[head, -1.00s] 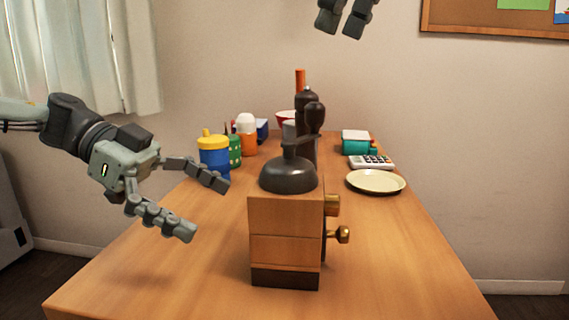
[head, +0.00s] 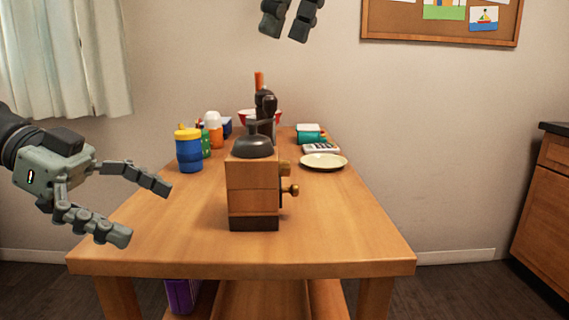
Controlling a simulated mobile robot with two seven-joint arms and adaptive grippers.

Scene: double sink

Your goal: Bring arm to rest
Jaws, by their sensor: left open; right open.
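My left gripper (head: 151,208) is open and empty at the left of the head view, in front of the table's left edge. Its two fingers are spread apart and point right. My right gripper (head: 294,22) shows only at the top of the view, with its fingers pointing down and apart, holding nothing. The rest of the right arm is out of view. Neither gripper touches anything.
A wooden table (head: 342,240) bears a wooden grinder (head: 253,190) with a dark top. A blue cup with yellow lid (head: 188,152), a cream plate (head: 324,162) and several small items stand further back. A cabinet (head: 545,200) is at right. The table's front is bare.

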